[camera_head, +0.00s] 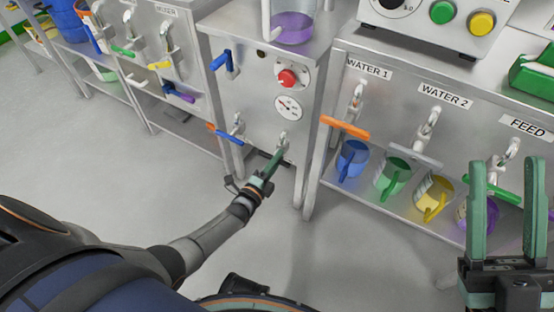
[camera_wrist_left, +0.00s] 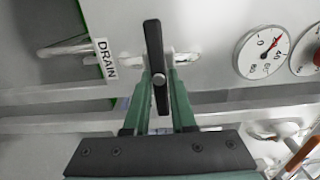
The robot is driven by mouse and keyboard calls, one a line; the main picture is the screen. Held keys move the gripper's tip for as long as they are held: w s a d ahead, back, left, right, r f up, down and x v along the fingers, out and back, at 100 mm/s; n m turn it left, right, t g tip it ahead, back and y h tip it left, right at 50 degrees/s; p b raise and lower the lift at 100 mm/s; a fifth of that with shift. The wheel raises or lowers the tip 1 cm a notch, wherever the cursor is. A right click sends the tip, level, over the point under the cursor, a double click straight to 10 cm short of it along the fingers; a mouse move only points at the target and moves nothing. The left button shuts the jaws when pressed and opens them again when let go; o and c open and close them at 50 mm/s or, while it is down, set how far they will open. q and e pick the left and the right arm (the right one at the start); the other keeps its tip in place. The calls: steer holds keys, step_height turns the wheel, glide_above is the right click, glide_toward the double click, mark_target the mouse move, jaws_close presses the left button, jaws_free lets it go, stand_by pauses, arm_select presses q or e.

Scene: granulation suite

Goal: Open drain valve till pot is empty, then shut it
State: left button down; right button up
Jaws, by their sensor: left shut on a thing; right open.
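The clear pot (camera_head: 293,27) on the middle steel cabinet holds purple liquid; its upper part is cut off by the picture edge. The drain valve has a black lever handle (camera_wrist_left: 154,50), beside a DRAIN label (camera_wrist_left: 105,60) in the left wrist view. My left gripper (camera_head: 270,168) is at the lower front of the cabinet. In the wrist view its green fingers (camera_wrist_left: 157,88) are closed around the lower part of the black lever. My right gripper (camera_head: 507,205) is open and empty at the right.
A round gauge (camera_head: 288,107) and red knob (camera_head: 287,79) are on the cabinet front. A blue lever (camera_head: 222,61) and an orange-blue lever (camera_head: 225,133) stick out nearby. At right, an orange-handled WATER 1 tap (camera_head: 345,127) stands above several coloured jugs. The floor in front is clear.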

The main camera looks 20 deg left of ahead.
arm_select(q)
steer(key=shift+a+f, duration=0.1)
stand_by(0.3)
steer(key=c, duration=0.8)
jaws_free()
steer(key=shift+o, duration=0.2)
steer(key=shift+s, duration=0.1)
steer(key=s+a+p, duration=0.1)
steer(key=s+p, duration=0.3)
steer(key=s, duration=0.8)
steer(key=shift+s, duration=0.15)
